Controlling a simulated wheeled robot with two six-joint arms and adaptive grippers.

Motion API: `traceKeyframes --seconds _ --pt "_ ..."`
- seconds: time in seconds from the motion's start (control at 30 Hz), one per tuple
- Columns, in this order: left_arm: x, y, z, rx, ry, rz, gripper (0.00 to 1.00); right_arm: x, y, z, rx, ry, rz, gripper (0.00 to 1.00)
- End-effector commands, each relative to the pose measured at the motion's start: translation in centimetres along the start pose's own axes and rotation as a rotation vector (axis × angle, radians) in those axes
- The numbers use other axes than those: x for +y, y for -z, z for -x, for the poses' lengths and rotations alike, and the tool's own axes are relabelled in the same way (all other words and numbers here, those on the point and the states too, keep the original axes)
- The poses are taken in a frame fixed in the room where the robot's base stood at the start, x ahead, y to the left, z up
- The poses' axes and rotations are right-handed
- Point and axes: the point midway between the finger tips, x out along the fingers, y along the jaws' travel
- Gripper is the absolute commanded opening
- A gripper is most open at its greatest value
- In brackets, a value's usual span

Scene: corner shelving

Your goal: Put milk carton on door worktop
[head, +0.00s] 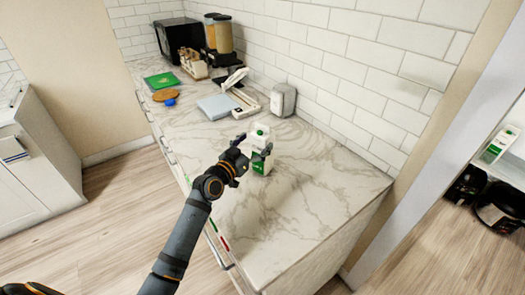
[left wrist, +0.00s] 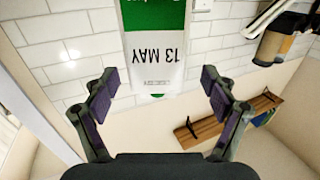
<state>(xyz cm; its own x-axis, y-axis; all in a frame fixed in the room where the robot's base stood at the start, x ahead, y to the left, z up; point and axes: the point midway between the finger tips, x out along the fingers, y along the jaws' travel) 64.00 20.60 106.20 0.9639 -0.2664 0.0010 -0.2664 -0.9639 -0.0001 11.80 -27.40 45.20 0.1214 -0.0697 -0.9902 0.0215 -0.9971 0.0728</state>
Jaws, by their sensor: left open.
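The milk carton (head: 262,162), white and green with a green cap, stands upright on the marble worktop (head: 312,205), toward its near end. The carton's far side is hidden. My right gripper is not in view.
A toaster (head: 283,99), a pale blue board (head: 217,106) and a green board (head: 161,81) are farther back on the worktop. The worktop's near end is clear.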

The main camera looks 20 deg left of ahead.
Motion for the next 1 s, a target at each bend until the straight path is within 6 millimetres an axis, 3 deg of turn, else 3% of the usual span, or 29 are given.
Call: traceKeyframes --seconds 0.2,0.47,1.0 --pt "0.3 0.3 -3.5 0.002 -0.001 0.003 0.85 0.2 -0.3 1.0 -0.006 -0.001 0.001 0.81" --pt "0.3 0.1 -4.0 0.001 -0.001 0.000 0.85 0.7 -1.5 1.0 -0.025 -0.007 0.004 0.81" --pt "0.3 0.1 -3.9 0.000 -0.001 0.001 0.14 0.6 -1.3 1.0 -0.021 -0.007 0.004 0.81"
